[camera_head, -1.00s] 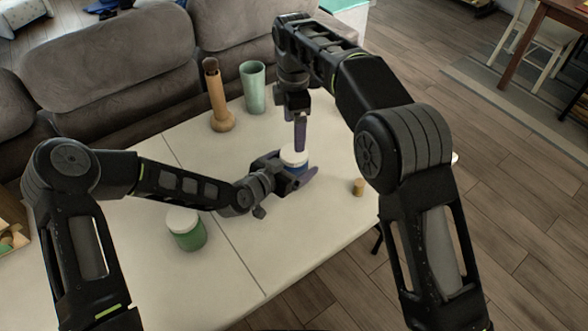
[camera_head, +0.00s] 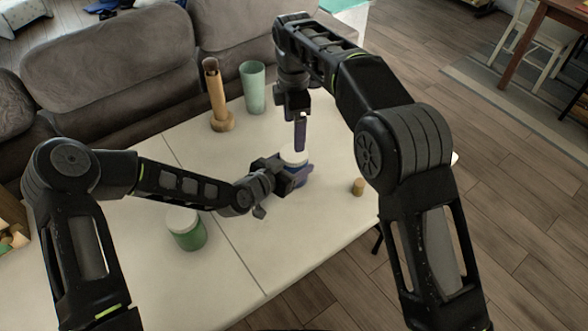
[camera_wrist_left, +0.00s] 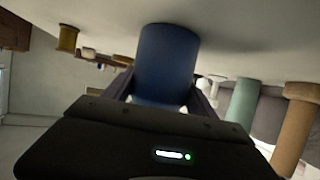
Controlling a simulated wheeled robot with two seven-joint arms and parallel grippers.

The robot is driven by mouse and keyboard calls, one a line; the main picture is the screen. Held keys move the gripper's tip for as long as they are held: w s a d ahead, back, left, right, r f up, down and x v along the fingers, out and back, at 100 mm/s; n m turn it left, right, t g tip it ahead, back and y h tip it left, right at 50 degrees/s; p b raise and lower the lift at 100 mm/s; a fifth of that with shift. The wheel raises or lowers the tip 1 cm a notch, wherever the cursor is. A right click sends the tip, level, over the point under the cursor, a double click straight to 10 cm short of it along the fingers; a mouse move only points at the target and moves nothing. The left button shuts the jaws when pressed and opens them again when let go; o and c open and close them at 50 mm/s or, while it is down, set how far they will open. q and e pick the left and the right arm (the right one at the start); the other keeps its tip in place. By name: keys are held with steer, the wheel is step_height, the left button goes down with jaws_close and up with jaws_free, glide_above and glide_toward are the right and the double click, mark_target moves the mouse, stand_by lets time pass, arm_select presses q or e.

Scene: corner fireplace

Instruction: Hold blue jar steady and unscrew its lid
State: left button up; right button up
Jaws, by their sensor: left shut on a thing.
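The blue jar (camera_wrist_left: 167,62) stands on the white table (camera_head: 275,255) with its white lid (camera_head: 293,155) on top. Its body fills the middle of the left wrist view, where the picture is upside down and the lid's edge (camera_wrist_left: 156,102) shows below the body. My left gripper (camera_head: 300,176) is shut on the jar's body, one finger at each side. My right gripper (camera_head: 299,147) points straight down from above, its fingertips at the lid. Its fingers overlap in the head view, so their opening is hidden.
A green jar with a white lid (camera_head: 187,236) stands front left. A small yellowish cylinder (camera_head: 358,187) is right of the blue jar. A wooden bottle-shaped thing (camera_head: 217,98) and a teal cup (camera_head: 253,88) stand at the back, by the grey sofa (camera_head: 110,70).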

arm_select(q)
jaws_close()
arm_select(e)
steer(key=shift+d+f, duration=0.15)
steer(key=shift+d, duration=0.1)
steer(key=m, duration=0.3)
steer(key=shift+a+f+m, duration=0.1)
steer(key=shift+m, duration=0.2)
steer(key=m, duration=0.4)
steer(key=shift+a, duration=0.1)
steer(key=m, duration=0.7)
steer(key=shift+a+m, duration=0.1)
steer(key=shift+m, duration=0.3)
steer(key=m, duration=0.7)
steer(key=shift+a+r, duration=0.1)
steer(key=shift+r, duration=0.15)
steer(key=m, duration=0.9)
